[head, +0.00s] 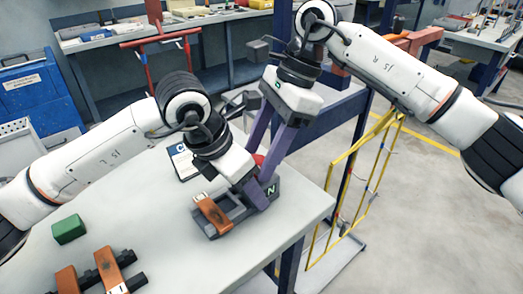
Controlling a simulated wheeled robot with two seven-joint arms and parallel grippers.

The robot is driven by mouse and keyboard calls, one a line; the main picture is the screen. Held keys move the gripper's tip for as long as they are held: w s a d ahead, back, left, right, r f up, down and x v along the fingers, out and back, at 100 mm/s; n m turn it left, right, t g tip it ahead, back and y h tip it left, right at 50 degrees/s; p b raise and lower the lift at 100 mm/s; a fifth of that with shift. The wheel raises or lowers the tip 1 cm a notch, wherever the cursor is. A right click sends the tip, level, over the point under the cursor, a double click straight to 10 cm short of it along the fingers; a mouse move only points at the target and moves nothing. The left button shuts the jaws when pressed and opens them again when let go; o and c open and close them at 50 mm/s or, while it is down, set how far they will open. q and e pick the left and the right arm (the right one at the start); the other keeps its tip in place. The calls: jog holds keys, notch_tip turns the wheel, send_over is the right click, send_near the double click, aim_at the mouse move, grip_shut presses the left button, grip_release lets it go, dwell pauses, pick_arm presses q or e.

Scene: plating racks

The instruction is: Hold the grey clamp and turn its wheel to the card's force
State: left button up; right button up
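The grey clamp (233,217) sits on the near table, with an orange-brown block (213,213) across it and a face marked "N" (271,190) at its right end. My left gripper (252,190) reaches the clamp's right part from the left; its fingertips are mostly hidden, so its grip is unclear. My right gripper (262,165) comes down from above with two long purple fingers spread around a small red part (258,159), perhaps the wheel. I cannot tell whether they touch it. The card (182,161) lies behind the clamp, partly hidden by my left arm; its writing is unreadable.
A green block (69,229) and a dark fixture with orange-brown blocks (107,268) are at the table's left front. The table's right edge (318,222) is close to the clamp. A yellow frame (343,190) stands on the floor beyond.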

jog(key=c, duration=0.8)
jog(key=shift+m, duration=0.4)
jog(key=m, duration=0.1)
jog(key=m+t, duration=0.1)
jog(key=m, duration=0.1)
jog(key=shift+s+t, duration=0.2)
jog(key=shift+t, duration=0.1)
jog(key=shift+s+m+t, duration=0.15)
jog(key=shift+m+t, duration=0.55)
jog(key=shift+m, duration=1.1)
jog(key=shift+r, duration=0.1)
jog(key=o, duration=0.8)
